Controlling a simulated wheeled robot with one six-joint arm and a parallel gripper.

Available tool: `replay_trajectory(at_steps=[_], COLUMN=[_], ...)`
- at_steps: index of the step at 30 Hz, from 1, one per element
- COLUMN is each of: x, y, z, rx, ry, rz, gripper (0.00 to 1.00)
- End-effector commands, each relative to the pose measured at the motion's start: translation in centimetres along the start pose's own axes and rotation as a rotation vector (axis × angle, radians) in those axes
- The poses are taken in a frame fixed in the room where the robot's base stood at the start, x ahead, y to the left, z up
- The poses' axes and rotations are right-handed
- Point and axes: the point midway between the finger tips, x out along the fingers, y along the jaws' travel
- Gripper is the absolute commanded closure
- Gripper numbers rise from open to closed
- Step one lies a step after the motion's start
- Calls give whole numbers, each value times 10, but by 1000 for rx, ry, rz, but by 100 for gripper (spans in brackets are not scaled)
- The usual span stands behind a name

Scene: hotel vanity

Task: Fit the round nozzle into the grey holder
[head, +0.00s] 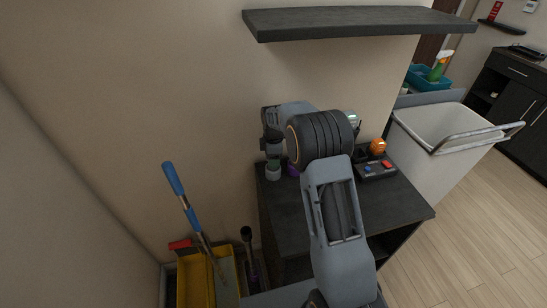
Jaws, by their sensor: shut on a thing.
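My gripper (272,150) points down at the back left corner of the dark vanity top (310,215). It is shut on a small dark piece, most likely the round nozzle, which is mostly hidden by the fingers. A small grey round cup (273,173), which looks like the grey holder, stands on the vanity top right below the fingers. Whether the held piece touches the cup or is inside it I cannot tell. A purple thing (293,170) stands just right of the cup, partly hidden by my arm.
A dark shelf (355,22) hangs above. A white bin (432,145) stands right, a yellow bucket (196,285) lower left. The vanity's front right is clear.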

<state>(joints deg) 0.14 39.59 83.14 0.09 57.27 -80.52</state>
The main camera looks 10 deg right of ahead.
Motion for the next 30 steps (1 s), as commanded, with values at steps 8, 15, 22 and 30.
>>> replay_trajectory(at_steps=[8,15,22,30], x=[2,6,7,7], y=[0,0,0,0], z=[0,0,0,0], rx=[0,0,0,0], ry=[0,0,0,0], rz=[0,0,-1,-1], gripper=[68,68,68,27])
